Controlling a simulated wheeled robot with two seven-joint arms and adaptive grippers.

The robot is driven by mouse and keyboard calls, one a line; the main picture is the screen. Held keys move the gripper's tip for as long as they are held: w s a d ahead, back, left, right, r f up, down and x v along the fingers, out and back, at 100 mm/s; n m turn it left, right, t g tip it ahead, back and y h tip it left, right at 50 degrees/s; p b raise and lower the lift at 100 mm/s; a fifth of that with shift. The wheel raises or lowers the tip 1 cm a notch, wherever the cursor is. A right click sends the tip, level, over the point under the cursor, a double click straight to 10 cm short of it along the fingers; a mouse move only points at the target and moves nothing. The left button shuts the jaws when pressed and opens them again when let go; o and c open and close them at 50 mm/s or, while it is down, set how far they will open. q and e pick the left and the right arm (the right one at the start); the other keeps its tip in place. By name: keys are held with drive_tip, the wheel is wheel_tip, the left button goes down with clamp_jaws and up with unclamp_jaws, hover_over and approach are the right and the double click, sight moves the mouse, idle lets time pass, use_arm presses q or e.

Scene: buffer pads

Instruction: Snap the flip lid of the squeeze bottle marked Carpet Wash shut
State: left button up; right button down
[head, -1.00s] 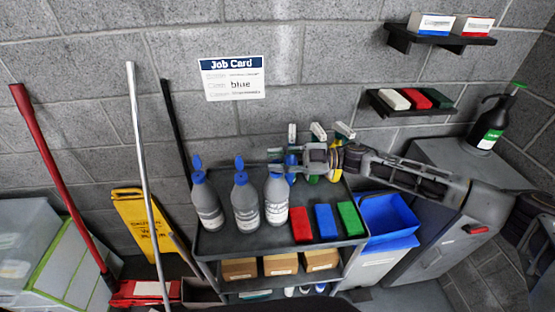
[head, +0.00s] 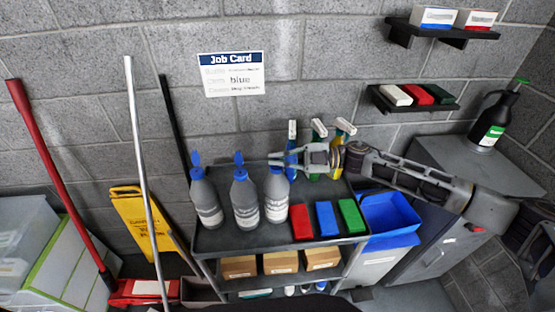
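Three grey squeeze bottles with blue caps stand upright on the cart top: the left one (head: 205,202), the middle one (head: 245,203) and the right one (head: 277,200). Their labels are too small to read, so I cannot tell which is Carpet Wash. The flip lids of the left and middle bottles stand up. The right bottle's lid is largely hidden by my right gripper (head: 271,158), whose fingers lie across just above its cap. The fingers look close together, with nothing held between them. Whether they touch the lid is unclear. My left gripper is out of view.
Red, blue and green pads (head: 325,219) lie right of the bottles on the cart (head: 255,240). Several spray bottles (head: 317,135) stand behind my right gripper. A blue bin (head: 390,213) is at the right. A job card (head: 232,75) reading "blue" hangs on the wall.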

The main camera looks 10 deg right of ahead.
drive_tip(key=c, duration=1.7)
unclamp_jaws()
drive_tip(key=shift+o, duration=0.2)
drive_tip(key=shift+s, duration=0.1)
drive_tip(key=shift+f, duration=0.15)
